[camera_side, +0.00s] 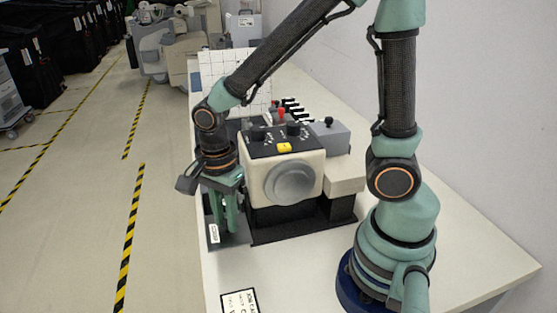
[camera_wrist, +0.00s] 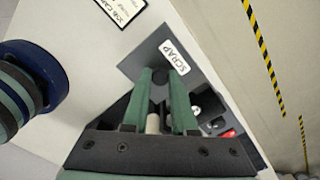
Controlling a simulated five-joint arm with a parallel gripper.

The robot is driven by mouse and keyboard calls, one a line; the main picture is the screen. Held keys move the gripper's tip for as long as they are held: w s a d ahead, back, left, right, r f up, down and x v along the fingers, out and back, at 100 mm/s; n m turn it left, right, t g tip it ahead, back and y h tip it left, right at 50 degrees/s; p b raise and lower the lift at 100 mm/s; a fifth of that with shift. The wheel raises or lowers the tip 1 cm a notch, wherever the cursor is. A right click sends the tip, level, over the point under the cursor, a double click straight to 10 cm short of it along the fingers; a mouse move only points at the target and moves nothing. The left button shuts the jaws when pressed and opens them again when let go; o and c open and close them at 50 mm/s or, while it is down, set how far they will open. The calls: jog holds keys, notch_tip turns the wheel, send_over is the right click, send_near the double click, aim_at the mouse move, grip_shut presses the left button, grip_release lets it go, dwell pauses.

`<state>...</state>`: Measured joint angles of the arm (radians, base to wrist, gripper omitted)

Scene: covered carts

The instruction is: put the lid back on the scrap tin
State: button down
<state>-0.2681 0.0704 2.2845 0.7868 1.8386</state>
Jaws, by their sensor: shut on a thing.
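A flat dark grey lid (camera_wrist: 146,62) carries a white SCRAP label (camera_wrist: 175,57) and a dark knob (camera_wrist: 159,75). My gripper (camera_wrist: 161,80) is shut on the knob in the wrist view. In the side view my gripper (camera_side: 226,228) points down at the table's left edge, beside the cream machine. The label (camera_side: 213,233) shows there at the left of the fingers. I cannot tell whether the lid rests on something or hangs just above it.
The cream machine (camera_side: 292,180) on a black base stands close right of my gripper. Small metal pieces and a red piece (camera_wrist: 228,133) show beyond the fingers. A job card (camera_side: 240,301) lies on the front table. A white grid panel (camera_side: 233,80) stands behind.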

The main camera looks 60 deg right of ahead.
notch_tip(320, 180, up, 10)
jog(key=w+d+f, duration=0.3)
jog(key=w+d, duration=0.4)
notch_tip(320, 180, down, 6)
jog(key=shift+w+f, duration=0.2)
dwell(0.5)
jog(key=shift+d+f, duration=0.1)
jog(key=shift+f, duration=0.1)
dwell(1.8)
jog(key=shift+c, duration=0.8)
grip_release()
jog(key=shift+r, duration=0.1)
notch_tip(320, 180, up, 7)
dwell(0.8)
